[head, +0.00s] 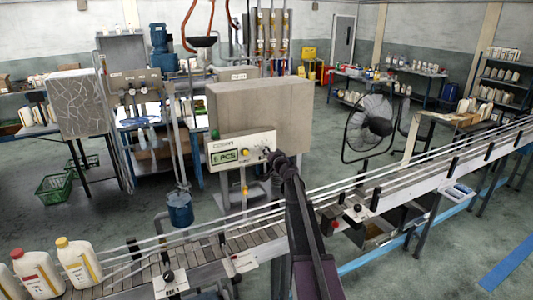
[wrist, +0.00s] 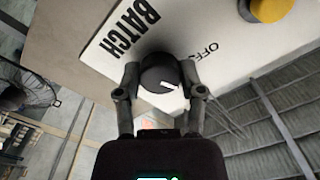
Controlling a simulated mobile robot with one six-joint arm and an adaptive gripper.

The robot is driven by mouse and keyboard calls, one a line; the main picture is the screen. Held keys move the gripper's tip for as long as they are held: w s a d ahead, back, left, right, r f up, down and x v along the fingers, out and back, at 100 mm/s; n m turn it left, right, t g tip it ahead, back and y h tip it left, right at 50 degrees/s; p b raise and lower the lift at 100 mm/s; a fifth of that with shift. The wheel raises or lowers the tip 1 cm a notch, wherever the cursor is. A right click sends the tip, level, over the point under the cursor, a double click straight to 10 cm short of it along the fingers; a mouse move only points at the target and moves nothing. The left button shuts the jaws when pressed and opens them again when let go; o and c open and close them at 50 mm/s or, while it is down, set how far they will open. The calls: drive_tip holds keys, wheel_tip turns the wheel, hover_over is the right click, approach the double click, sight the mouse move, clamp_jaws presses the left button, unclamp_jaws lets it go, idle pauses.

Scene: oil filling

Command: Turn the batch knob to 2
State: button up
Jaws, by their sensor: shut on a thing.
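The white control panel (head: 240,147) is on the front of a grey box and its display (head: 224,157) reads "6 PCS". The batch knob (wrist: 157,70) is dark and round, beside the word "BATCH" on the panel. A white pointer mark on it points toward the lower right in the wrist view. My gripper (wrist: 158,84) is shut on the knob, one finger on each side. In the head view my gripper (head: 270,156) reaches the right end of the panel and hides most of the knob. The number marks are not clearly readable.
A yellow button (wrist: 271,8) sits on the panel near the knob. A conveyor (head: 215,255) with rails runs below my arm, with several white bottles (head: 78,262) at its left end. A black fan (head: 370,125) stands to the right. A grey box (head: 262,105) backs the panel.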

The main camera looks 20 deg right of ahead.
drive_tip(key=o, duration=1.1)
drive_tip(key=shift+o, duration=0.2)
drive_tip(key=s, duration=1.2)
drive_tip(key=shift+d, duration=0.25)
